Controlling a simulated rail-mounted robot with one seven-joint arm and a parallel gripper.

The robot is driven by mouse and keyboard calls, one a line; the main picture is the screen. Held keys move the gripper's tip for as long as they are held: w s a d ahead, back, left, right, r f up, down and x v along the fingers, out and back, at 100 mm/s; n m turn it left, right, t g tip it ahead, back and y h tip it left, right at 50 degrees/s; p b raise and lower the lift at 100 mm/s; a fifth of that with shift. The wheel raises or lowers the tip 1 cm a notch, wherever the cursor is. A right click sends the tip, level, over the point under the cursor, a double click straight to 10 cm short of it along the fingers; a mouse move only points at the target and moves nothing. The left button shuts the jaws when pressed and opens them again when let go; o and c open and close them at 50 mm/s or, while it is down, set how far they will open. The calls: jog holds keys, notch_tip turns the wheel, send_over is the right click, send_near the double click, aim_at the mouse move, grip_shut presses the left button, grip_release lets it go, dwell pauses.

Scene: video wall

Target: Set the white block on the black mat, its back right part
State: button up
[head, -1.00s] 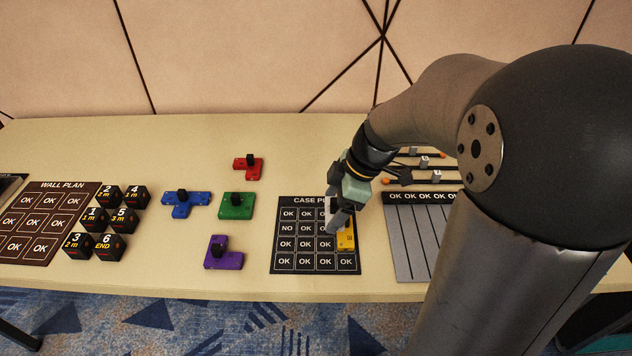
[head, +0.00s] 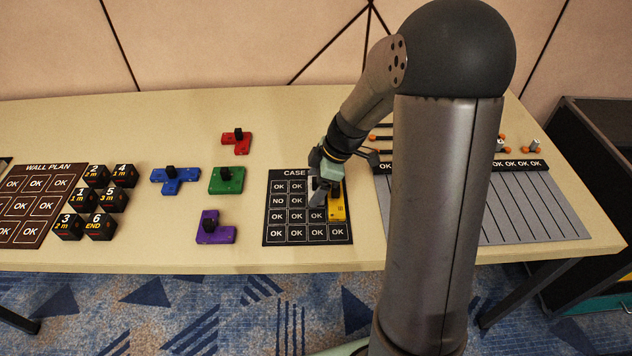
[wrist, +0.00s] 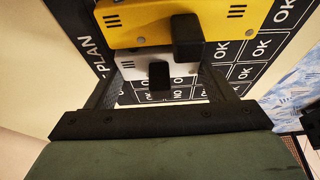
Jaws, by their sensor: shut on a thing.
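The black mat (head: 268,222) lies on the table, with rows of OK squares and one NO square. My gripper (head: 319,195) is over the back right part of the mat, close to the left side of the yellow block. In the wrist view my gripper (wrist: 163,78) is shut on the white block (wrist: 182,71), with its dark knob between the fingers.
The yellow block (head: 337,208) lies along the mat's right column, right beside the white block in the wrist view. Red (head: 236,146), green (head: 227,182), blue (head: 175,181) and purple (head: 215,232) blocks lie left of the mat. A grey striped board (head: 520,205) is at the right.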

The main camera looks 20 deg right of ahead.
jog(key=shift+f, duration=0.2)
jog(key=o, duration=1)
jog(key=shift+d+r, duration=0.1)
jog(key=shift+r, duration=0.45)
jog(key=v, duration=1.1)
jog(key=s+a+m+h, duration=0.1)
jog(key=s+m, duration=0.4)
jog(key=s, duration=0.2)
jog(key=s+a+f+m+h, duration=0.1)
jog(key=s+m, duration=0.4)
jog(key=s, duration=0.2)
jog(key=s+a+f+m+g+h, duration=0.1)
jog(key=s+m+h, duration=0.1)
jog(key=s+m, duration=0.3)
jog(key=shift+s+a+f+m+p, duration=0.1)
jog(key=shift+s+a+m+p, duration=0.1)
jog(key=shift+s, duration=0.5)
jog(key=shift+s+a+f+m+p, duration=0.1)
jog(key=shift+s+a+p, duration=0.05)
jog(key=shift+s, duration=0.55)
